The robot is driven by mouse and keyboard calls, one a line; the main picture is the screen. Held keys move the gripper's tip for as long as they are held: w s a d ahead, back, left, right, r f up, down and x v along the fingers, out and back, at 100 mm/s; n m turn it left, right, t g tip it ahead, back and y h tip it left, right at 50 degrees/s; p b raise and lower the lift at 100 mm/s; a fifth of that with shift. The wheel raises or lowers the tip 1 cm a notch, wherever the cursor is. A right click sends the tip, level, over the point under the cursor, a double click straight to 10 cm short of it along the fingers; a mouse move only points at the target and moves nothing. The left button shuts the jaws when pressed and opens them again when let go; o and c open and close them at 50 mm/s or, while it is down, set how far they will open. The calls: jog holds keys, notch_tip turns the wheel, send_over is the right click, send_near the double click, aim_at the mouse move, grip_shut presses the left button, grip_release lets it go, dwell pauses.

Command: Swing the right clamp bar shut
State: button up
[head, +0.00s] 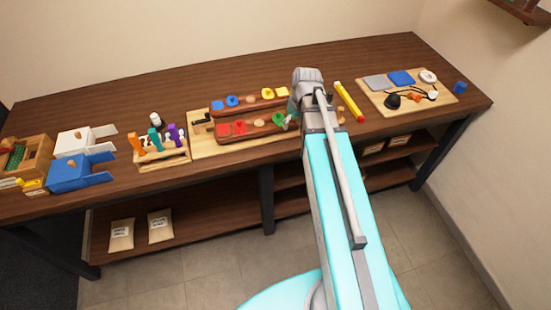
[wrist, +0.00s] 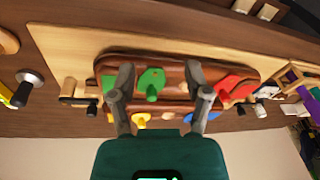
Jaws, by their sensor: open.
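The right clamp bar (wrist: 78,101), dark with a wooden post beside it, shows at the left of the wrist view, at one end of the fixture board (wrist: 62,62). In the head view my arm hides that end. Contact cannot be told.
A second block (head: 247,103) with blue and yellow pieces lies behind. A yellow-and-red stick (head: 349,101) and a tray (head: 440,100) with pads and cables lie to the right. A tool rack (head: 162,155) and white and blue boxes (head: 72,175) stand left.

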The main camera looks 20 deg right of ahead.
jog(key=s+a+f+m+g+h+b, duration=0.1)
jog(key=s+a+f+b, duration=0.3)
jog(key=s+a, duration=0.4)
jog(key=shift+a+f+m+b, duration=0.25)
jog(key=shift+f+m+b, duration=0.1)
jog(key=shift+f+m, duration=0.45)
jog(key=shift+s+r, duration=0.1)
jog(key=shift+s+a+m+h, duration=0.3)
jog(key=shift+s+a, duration=0.05)
jog(key=shift+s, duration=0.05)
